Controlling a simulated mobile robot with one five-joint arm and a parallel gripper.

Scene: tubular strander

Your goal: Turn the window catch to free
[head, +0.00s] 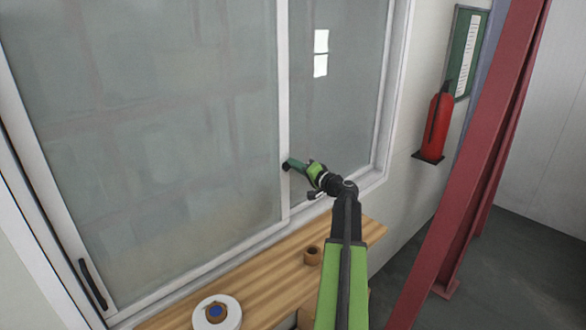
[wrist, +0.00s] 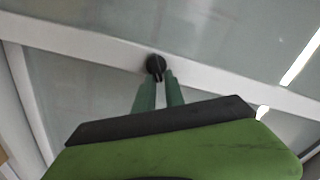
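The window catch (wrist: 155,66) is a small black round knob with a short lever, set on the white window frame bar. In the wrist view its lever points down toward my gripper. In the head view the catch (head: 285,167) shows as a dark spot on the upright bar between the two panes. My gripper (wrist: 158,82) has its two green fingers apart, with a gap between them. The fingertips are right at the catch, one to each side of its lever; I cannot tell whether they touch it. In the head view my gripper (head: 291,164) reaches the bar from the right.
A wooden sill (head: 262,285) runs below the window (head: 150,130). On it are a white round item with a blue centre (head: 217,312) and a small brown round object (head: 312,256). A red extinguisher (head: 437,125) and a red steel column (head: 475,165) stand to the right.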

